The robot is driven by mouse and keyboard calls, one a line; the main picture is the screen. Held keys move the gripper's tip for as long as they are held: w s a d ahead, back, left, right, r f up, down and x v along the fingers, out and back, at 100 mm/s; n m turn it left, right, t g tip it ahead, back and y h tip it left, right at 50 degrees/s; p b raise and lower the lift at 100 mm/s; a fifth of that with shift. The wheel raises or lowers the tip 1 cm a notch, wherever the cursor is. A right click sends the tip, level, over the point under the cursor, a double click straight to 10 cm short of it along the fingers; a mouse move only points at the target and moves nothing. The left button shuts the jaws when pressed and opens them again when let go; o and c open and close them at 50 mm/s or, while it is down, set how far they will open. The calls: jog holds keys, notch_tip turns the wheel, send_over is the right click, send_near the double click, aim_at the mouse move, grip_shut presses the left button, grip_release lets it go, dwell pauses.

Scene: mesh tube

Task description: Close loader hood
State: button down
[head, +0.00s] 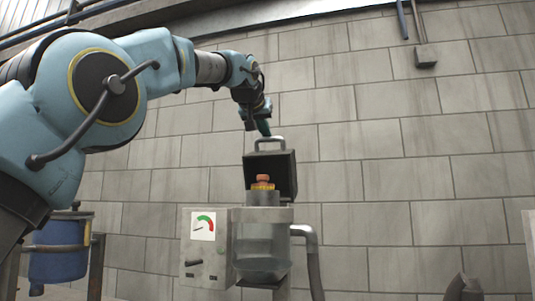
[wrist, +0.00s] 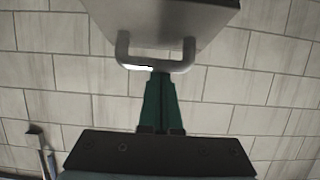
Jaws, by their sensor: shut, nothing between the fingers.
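The loader hood (head: 271,175) is a dark square lid standing raised and open on top of the loader (head: 263,245), which has a clear lower body. A grey bar handle (head: 270,139) sits on the hood's upper edge. My gripper (head: 265,130) is at the handle, above the hood. In the wrist view, my gripper's green fingers (wrist: 160,80) are together, with their tips at the handle's bar (wrist: 155,66). The hood's grey panel (wrist: 165,15) fills the top of that view. I cannot tell whether the fingertips touch the bar.
An orange and yellow fitting (head: 262,183) shows in the loader's opening. A grey control box (head: 205,248) with a gauge adjoins the loader on the left, and a grey hose (head: 312,260) runs down on the right. A blue drum (head: 60,255) stands at lower left. A block wall (head: 400,150) is behind.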

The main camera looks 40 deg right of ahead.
jog(key=s+a+f+h+b, duration=0.1)
jog(key=b, duration=0.3)
jog(key=s+a+f+t+h+b, duration=0.1)
jog(key=a+b, duration=0.1)
jog(key=b, duration=0.3)
jog(key=s+a+f+h+b, duration=0.1)
jog(key=a+b, duration=0.1)
jog(key=b, duration=0.2)
jog(key=shift+s+a+f+t, duration=0.1)
jog(key=shift+s+f+t, duration=0.05)
jog(key=shift+f+t, duration=0.25)
jog(key=s+a+f+t+h+b, duration=0.4)
jog(key=a+f+b, duration=0.5)
jog(key=b, duration=2.3)
notch_tip(320, 180, down, 3)
jog(key=shift+s+a+r+h+b, duration=0.1)
jog(key=shift+s+a+h+b, duration=0.25)
jog(key=shift+s+h, duration=0.7)
